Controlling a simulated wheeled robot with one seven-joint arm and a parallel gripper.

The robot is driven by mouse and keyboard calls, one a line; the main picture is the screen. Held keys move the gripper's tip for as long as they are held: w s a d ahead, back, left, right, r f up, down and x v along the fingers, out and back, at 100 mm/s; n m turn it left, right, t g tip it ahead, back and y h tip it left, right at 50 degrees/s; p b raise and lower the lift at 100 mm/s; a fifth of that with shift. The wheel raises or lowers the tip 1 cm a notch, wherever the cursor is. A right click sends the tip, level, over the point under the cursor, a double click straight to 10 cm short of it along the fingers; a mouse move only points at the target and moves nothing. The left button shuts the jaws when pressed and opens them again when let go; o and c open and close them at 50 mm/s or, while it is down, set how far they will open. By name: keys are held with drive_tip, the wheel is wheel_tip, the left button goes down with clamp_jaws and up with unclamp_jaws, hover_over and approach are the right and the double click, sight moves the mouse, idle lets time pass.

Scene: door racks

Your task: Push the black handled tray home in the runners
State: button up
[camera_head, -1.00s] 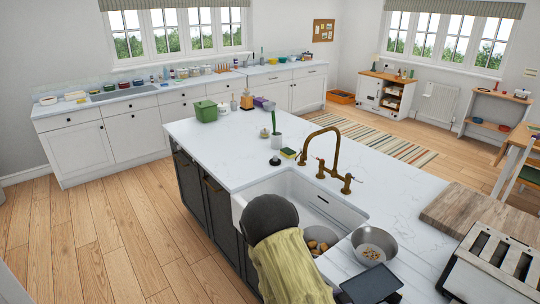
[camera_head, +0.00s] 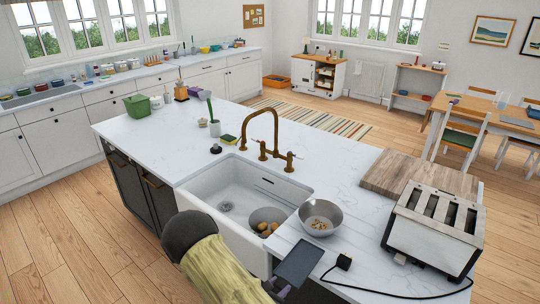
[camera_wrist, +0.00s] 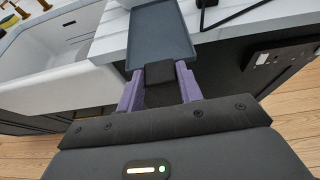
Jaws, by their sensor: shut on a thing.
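My gripper (camera_wrist: 161,84) is shut on the black handle (camera_wrist: 160,72) of a flat dark grey tray (camera_wrist: 161,33), between its two purple fingers. The tray also shows in the head view (camera_head: 299,262). It looks about level and overlaps the front edge of the white worktop; I cannot tell whether it touches it. My gripper (camera_head: 275,288) is partly cut off there. A silver toaster (camera_head: 432,232) stands on the worktop to the tray's right, apart from it. I cannot make out any runners.
A white sink (camera_head: 225,188) with a grey bowl (camera_head: 268,216) inside is left of the tray. A metal bowl (camera_head: 321,217) stands behind the tray. A black plug (camera_head: 343,262) and cable lie between tray and toaster. A wooden board (camera_head: 400,174) lies behind the toaster.

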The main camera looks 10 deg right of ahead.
drive_tip(key=shift+w+d+r+n+t+y, duration=0.1)
drive_tip(key=shift+d+n+t+y, duration=0.1)
drive_tip(key=shift+n+t+y, duration=0.35)
drive_tip(key=shift+d+r+n+t+y, duration=0.1)
drive_tip(key=shift+d+n+t+y, duration=0.1)
drive_tip(key=shift+n+t+y, duration=0.35)
drive_tip(key=shift+a+f+n+t+y, duration=0.1)
drive_tip(key=shift+a+n+t+y, duration=0.15)
drive_tip(key=shift+n+y, duration=0.25)
drive_tip(key=shift+a+f+n+t+y, duration=0.1)
drive_tip(key=shift+n+t+y, duration=0.15)
drive_tip(key=shift+n+y, duration=0.25)
